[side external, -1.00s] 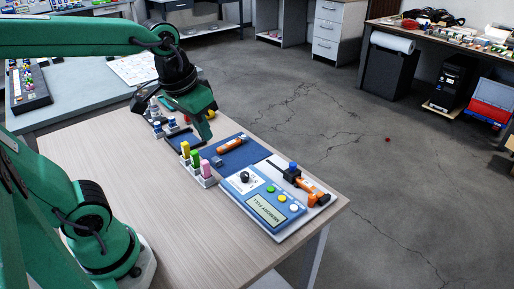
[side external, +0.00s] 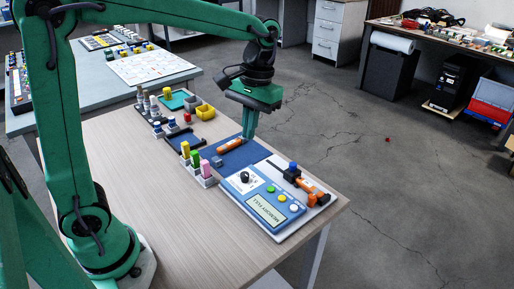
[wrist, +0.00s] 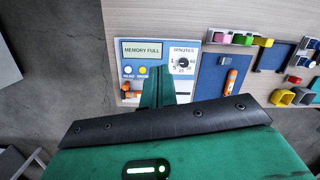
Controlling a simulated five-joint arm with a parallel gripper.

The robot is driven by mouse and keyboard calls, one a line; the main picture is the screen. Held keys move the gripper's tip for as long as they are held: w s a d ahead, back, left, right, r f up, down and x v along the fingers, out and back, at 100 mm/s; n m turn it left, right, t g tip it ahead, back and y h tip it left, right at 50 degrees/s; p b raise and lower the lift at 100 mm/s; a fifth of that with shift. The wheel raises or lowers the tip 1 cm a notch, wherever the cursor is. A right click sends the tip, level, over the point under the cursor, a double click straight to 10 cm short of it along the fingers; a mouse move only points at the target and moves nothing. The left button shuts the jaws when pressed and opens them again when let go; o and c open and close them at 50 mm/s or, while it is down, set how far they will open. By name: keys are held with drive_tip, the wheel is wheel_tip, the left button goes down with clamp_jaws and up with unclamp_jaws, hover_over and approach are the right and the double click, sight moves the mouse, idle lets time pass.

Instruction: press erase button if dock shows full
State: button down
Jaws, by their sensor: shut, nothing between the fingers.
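The blue dock (side external: 242,197) lies near the table's right end. Its display (side external: 267,211) reads MEMORY FULL, also in the wrist view (wrist: 141,51). A black dial (side external: 245,177) is on the dock. My gripper (side external: 247,138) is shut and empty, pointing down above the blue mat, behind the dock. In the wrist view its fingers (wrist: 160,72) cover part of the dock, and the green button is hidden.
An orange tool (side external: 230,145) lies on the blue mat (side external: 252,153). An orange and black device (side external: 310,190) stands along the dock's far side. Yellow, green and pink pieces (side external: 195,158) stand left of the mat. The table's front surface (side external: 150,200) is clear.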

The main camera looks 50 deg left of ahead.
sight(284, 196)
drive_tip(key=w+d+f+n+g, duration=0.1)
drive_tip(key=w+d+f+g, duration=0.1)
drive_tip(key=w+f, duration=0.2)
drive_tip(key=w+d+f+n+g+y, duration=0.1)
drive_tip(key=w+d+f+g, duration=0.1)
drive_tip(key=f, duration=0.4)
drive_tip(key=shift+w+d+g, duration=0.35)
drive_tip(key=shift+w+g, duration=0.35)
drive_tip(key=shift+w, duration=0.25)
drive_tip(key=shift+f, duration=0.25)
drive_tip(key=shift+f, duration=4.25)
drive_tip(key=shift+a+f, duration=0.1)
drive_tip(key=shift+f, duration=0.05)
drive_tip(key=shift+f, duration=0.3)
